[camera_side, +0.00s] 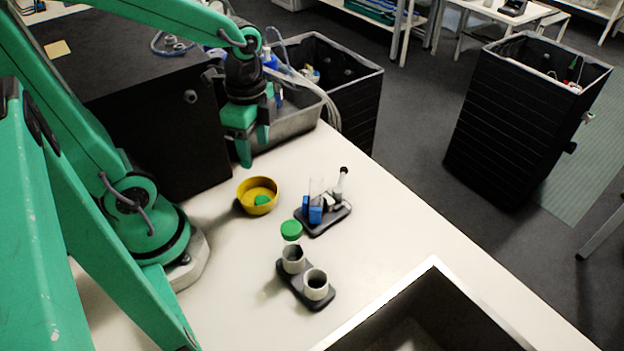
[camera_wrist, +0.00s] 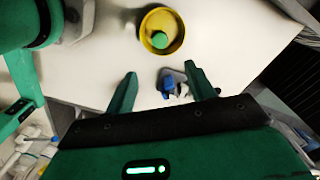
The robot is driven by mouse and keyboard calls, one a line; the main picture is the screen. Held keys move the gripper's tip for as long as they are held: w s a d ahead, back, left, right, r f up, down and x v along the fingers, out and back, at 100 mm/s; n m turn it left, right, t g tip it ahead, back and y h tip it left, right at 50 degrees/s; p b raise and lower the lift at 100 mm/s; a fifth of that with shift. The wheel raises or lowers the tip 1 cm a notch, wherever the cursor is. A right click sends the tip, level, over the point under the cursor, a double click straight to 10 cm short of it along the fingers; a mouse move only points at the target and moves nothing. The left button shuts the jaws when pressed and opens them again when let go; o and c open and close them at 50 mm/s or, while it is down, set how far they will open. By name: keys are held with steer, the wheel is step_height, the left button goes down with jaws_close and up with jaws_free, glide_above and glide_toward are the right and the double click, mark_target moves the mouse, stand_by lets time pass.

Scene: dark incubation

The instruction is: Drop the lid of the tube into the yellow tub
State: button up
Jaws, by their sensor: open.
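The yellow tub (camera_side: 258,210) stands on the white table, left of the small racks. A small green lid-like piece (camera_side: 262,200) lies inside it; both the tub (camera_wrist: 146,30) and the green piece (camera_wrist: 161,40) show at the top of the wrist view. A green lid (camera_side: 291,230) shows just above the rear cup of a dark two-cup holder (camera_side: 284,279); the tube body under it is hard to make out. My gripper (camera_side: 253,152) is open and empty, above the table behind the tub. Its two fingers (camera_wrist: 163,88) are spread in the wrist view.
A dark rack (camera_side: 335,218) with blue pieces and a clear upright item stands right of the tub. A grey bin (camera_side: 295,124) is behind my gripper, a black box (camera_side: 150,130) at left. A dark open-topped box (camera_side: 420,315) is at front right.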

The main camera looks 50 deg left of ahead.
steer(key=shift+r, duration=0.85)
step_height(320, 180, up, 8)
steer(key=n+t, duration=0.5)
steer(key=n, duration=0.6)
steer(key=shift+s+d+t, duration=0.3)
stand_by(0.4)
